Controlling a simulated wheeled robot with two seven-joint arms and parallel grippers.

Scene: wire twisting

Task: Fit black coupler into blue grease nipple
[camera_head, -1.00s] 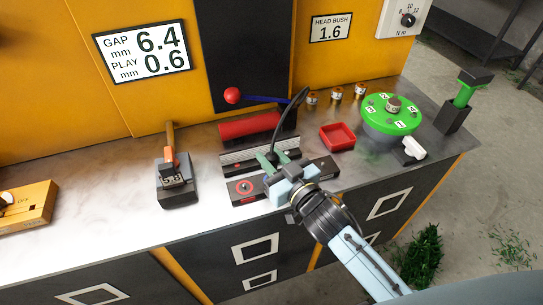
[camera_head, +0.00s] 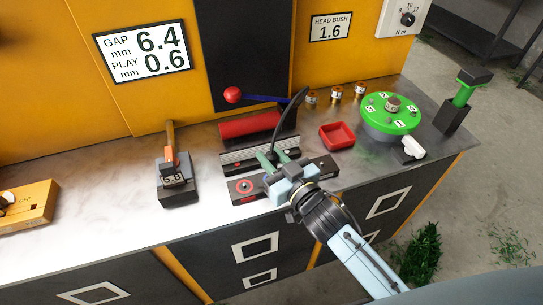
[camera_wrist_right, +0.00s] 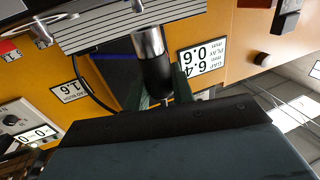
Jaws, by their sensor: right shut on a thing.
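My right gripper (camera_head: 273,159) is over the grey and black fixture (camera_head: 262,157) on the bench, its green fingers pointing away from me. It is shut on the black coupler, which shows best in the right wrist view (camera_wrist_right: 157,78) as a dark cylinder with a shiny metal end. The coupler's metal end points toward the ribbed grey block (camera_wrist_right: 105,28). A black hose (camera_head: 296,109) arcs up from the coupler. I cannot make out the blue grease nipple; whether the coupler touches it is hidden. My left gripper is not in view.
A red roller (camera_head: 250,125) and a blue lever with a red ball (camera_head: 232,95) lie behind the fixture. A red tray (camera_head: 337,136) and green turntable (camera_head: 378,123) stand to the right. A grey block tool (camera_head: 177,190) stands left. The bench between it and the yellow box (camera_head: 28,205) is clear.

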